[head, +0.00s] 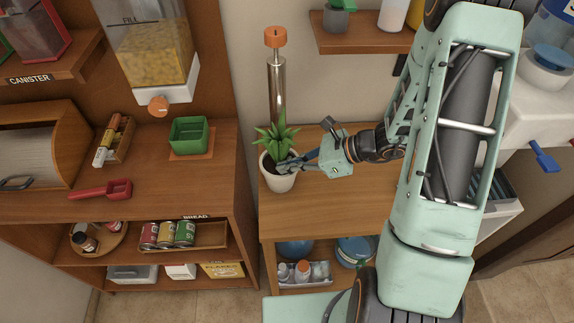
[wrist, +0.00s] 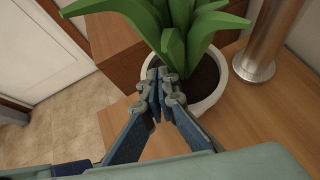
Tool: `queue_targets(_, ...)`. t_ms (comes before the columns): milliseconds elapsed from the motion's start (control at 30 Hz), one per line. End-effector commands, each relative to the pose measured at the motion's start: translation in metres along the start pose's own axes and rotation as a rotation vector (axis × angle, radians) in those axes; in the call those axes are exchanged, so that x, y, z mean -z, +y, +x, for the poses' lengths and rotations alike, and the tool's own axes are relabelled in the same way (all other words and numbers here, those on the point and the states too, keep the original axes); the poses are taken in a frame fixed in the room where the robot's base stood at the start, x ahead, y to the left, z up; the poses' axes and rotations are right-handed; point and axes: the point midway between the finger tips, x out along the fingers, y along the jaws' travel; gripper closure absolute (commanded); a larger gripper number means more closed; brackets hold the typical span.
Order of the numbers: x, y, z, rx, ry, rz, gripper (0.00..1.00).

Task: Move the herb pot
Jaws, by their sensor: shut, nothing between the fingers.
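The herb pot (head: 278,180) is a white pot with a spiky green plant, standing upright near the left edge of the wooden counter (head: 318,197). It also shows in the wrist view (wrist: 214,98), with dark soil inside the white rim. My gripper (head: 285,168) reaches in from the right at the plant's base. In the wrist view my gripper (wrist: 163,82) has its fingertips together over the near rim, in front of the leaves. The fingers hold nothing. I cannot tell whether they touch the rim or the plant.
A tall metal cylinder (wrist: 264,45) stands right behind the pot. A gap separates this counter from the left cabinet, which holds a green square container (head: 189,134) and a red scoop (head: 104,190). Bare counter lies right of the pot, beneath my arm.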

Motion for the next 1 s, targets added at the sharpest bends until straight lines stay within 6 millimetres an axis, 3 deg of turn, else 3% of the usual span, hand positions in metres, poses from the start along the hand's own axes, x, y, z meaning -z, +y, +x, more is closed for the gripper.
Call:
queue_targets(167, -0.012, 0.000, -0.009, 0.001, 0.000, 0.000, 1.00)
queue_targets(400, -0.011, -0.004, -0.012, -0.001, 0.000, -0.002, 1.00)
queue_targets(800, 0.041, -0.005, -0.084, 0.002, 0.001, 0.002, 1.00)
queue_targets(1000, 0.054, -0.004, -0.105, 0.000, 0.000, 0.000, 1.00)
